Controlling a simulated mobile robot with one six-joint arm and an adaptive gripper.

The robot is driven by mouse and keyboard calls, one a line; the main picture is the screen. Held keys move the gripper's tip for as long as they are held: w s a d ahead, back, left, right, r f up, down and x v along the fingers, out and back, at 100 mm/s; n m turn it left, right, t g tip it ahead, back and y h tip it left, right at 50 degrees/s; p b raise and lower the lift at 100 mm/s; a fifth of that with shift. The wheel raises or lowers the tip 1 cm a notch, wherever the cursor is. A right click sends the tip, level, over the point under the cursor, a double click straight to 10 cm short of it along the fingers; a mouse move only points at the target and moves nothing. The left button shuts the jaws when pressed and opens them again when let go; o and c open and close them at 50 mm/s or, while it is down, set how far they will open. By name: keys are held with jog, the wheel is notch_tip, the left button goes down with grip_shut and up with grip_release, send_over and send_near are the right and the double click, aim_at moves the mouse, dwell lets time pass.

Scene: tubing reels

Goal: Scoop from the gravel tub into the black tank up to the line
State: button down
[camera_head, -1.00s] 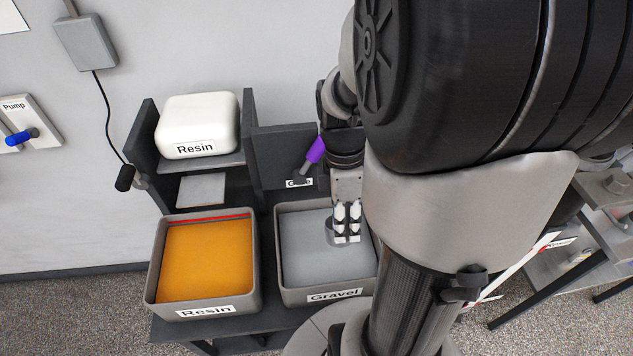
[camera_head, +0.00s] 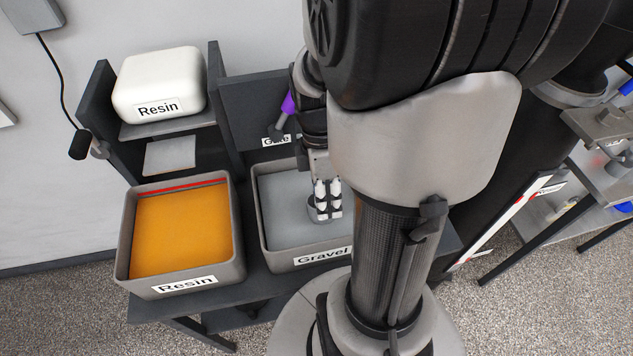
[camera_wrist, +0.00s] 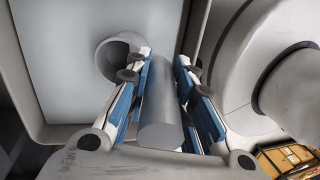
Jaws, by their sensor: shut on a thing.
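The gravel tub (camera_head: 262,236) is a grey square bin labelled "Gravel", filled with flat pale grey material. My gripper (camera_head: 328,200) is over its right part, pointing down. It is shut on the grey cylindrical handle of the scoop. In the wrist view the handle (camera_wrist: 160,118) lies between the two fingers (camera_wrist: 163,75). The scoop's round cup (camera_wrist: 118,58) is at the upper left there, against the pale grey material; how deep it sits I cannot tell. I cannot make out the black tank or its line for certain; my arm covers much of the right side.
A resin tub (camera_head: 126,250) with orange material and a red line stands left of the gravel tub. A white resin container (camera_head: 160,80) sits on a shelf behind. A dark upright panel (camera_head: 265,105) with a purple-handled lever (camera_head: 288,103) stands behind the gravel tub. A grey bench (camera_head: 600,130) is far right.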

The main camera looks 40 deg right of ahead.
dwell(0.3)
jog(key=shift+r+t+h+p, duration=0.25)
jog(key=shift+r+t+p, duration=0.3)
jog(key=shift+r+p, duration=1.25)
jog(key=shift+r+t+h+p, duration=0.4)
jog(key=shift+r+p, duration=0.55)
jog(key=shift+r, duration=1.65)
jog(key=shift+r+t+h+p, duration=0.15)
jog(key=shift+r+t+p, duration=0.5)
jog(key=shift+r+p, duration=1.15)
jog(key=shift+r+b, duration=0.4)
jog(key=shift+b, duration=0.1)
jog(key=shift+d, duration=0.1)
